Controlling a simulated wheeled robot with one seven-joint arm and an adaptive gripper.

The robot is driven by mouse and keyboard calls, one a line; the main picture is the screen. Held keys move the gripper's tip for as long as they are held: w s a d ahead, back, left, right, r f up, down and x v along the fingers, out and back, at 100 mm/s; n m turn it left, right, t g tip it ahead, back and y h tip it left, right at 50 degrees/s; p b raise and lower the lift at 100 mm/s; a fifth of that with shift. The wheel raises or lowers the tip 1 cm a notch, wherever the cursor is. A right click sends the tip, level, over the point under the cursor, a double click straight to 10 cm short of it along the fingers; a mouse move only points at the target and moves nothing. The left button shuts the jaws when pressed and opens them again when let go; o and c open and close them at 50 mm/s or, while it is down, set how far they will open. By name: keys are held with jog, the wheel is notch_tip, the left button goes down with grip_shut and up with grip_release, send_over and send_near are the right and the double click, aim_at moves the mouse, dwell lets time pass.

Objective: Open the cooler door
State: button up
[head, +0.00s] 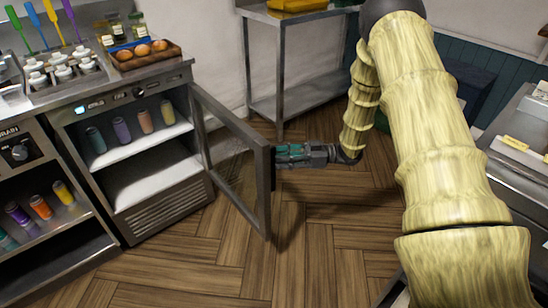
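The cooler (157,192) stands at the left with a white interior, shelves and several coloured bottles or cans inside. Its dark-framed glass door (232,163) is swung wide open toward the room, hinged on the cooler's right side. My gripper (280,155), with teal parts, is at the door's free edge on its right side. The fingertips are at or behind the frame, so I cannot tell whether they hold it or only touch it. My pale yellow arm (440,130) reaches in from the right and hides part of the room.
A steel table (292,100) with a lower shelf stands behind the door. An open shelf (45,215) with coloured bottles is left of the cooler. Eggs (142,50) and small pots sit on the counter above. A steel counter (520,150) is at the right. The wooden floor (325,245) in front is clear.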

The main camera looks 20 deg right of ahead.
jog(key=v, duration=0.9)
jog(key=shift+r, duration=0.1)
